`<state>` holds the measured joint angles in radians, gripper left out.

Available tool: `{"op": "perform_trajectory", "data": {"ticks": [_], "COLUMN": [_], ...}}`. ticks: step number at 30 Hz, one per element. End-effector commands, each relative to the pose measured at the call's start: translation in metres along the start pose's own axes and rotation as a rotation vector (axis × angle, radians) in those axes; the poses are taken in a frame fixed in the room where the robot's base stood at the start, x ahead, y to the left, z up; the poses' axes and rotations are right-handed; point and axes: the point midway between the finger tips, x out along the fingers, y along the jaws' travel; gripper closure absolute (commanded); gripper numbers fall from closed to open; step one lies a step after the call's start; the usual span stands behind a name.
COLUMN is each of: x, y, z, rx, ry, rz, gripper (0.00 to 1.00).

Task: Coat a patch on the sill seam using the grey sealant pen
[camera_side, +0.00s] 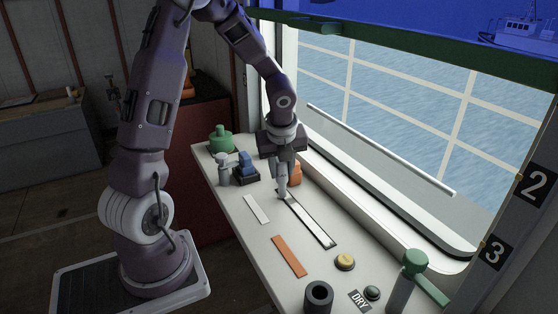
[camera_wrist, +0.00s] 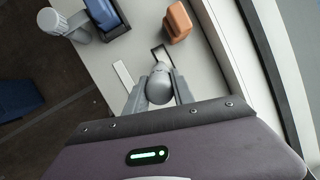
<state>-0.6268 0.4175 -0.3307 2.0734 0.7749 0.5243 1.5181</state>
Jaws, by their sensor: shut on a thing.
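My gripper (camera_side: 282,180) points down over the white worktop. It is shut on the grey sealant pen (camera_side: 282,190), which it holds upright. In the wrist view the pen (camera_wrist: 159,86) shows as a rounded grey end between the two fingers. The pen's lower end is at the far end of a dark-edged pale strip (camera_side: 312,221), which looks like the sill seam. I cannot tell whether the tip touches it. In the wrist view, most of the strip is hidden behind the pen and my gripper.
A white strip (camera_side: 256,209) and an orange strip (camera_side: 289,256) lie to the left. An orange block (camera_side: 295,174), a blue-topped block (camera_side: 246,166), a grey fixture (camera_side: 223,170) and a green object (camera_side: 220,139) stand behind. A yellow button (camera_side: 345,261), a dark cup (camera_side: 318,297) and a "DRY" label (camera_side: 360,300) are in front.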

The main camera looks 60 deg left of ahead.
Motion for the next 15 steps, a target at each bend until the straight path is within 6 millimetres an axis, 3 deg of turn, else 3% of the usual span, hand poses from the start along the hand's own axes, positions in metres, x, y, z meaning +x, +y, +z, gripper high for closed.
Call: {"op": "perform_trajectory", "data": {"ticks": [8, 15], "x": [-0.005, 0.002], "y": [-0.007, 0.0], "z": [-0.024, -0.003], "rx": [0.003, -0.004], "ry": [0.0, -0.001], "rz": [0.0, 0.001], "gripper": [1.0, 1.0]}}
